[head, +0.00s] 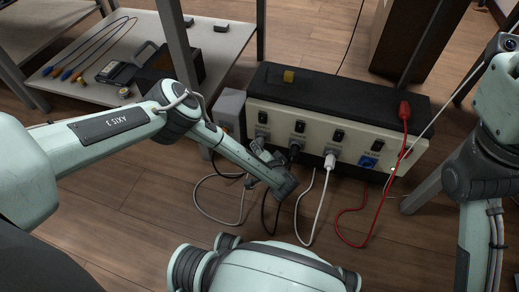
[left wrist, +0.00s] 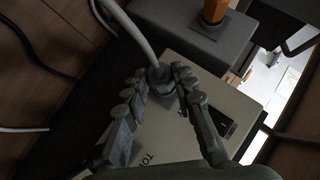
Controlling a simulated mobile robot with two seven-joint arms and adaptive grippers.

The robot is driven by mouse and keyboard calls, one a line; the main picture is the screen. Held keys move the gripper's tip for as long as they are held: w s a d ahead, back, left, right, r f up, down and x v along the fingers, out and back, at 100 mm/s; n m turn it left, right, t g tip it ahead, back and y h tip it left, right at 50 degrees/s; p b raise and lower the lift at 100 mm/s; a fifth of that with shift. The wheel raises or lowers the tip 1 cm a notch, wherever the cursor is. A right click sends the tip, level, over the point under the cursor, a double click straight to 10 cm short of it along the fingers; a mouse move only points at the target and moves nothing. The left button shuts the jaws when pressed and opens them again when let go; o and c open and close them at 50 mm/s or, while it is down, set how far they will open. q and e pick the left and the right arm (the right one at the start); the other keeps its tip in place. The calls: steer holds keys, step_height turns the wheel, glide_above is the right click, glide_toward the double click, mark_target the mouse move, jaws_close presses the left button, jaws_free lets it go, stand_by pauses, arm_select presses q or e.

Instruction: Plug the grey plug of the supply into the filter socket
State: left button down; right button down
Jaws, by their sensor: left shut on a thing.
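My left gripper (head: 266,160) is at the left end of the front of the cream socket panel (head: 390,150). In the left wrist view its fingers (left wrist: 163,88) are closed around a grey plug (left wrist: 159,74), with a grey cable (left wrist: 133,35) rising from it. The plug is against or just over the panel face (left wrist: 185,130); I cannot tell whether it sits in a socket. The label beside it is partly hidden, so I cannot tell which socket is the filter one. My right arm is at the right edge; its gripper is out of view.
A white plug (head: 330,160) and a blue socket (head: 368,162) are on the panel. A red plug (head: 404,109) and a yellow block (head: 289,76) are on its black top. A grey box (head: 229,106) stands at its left. Cables lie on the floor in front.

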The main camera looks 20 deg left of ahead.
arm_select(q)
steer(key=shift+s, duration=0.3)
steer(key=shift+s+p, duration=0.75)
steer(key=shift+s, duration=0.35)
steer(key=shift+s, duration=0.25)
steer(key=shift+s+p, duration=0.35)
steer(key=shift+s, duration=0.2)
stand_by(0.4)
steer(key=c, duration=1.9)
jaws_free()
jaws_close()
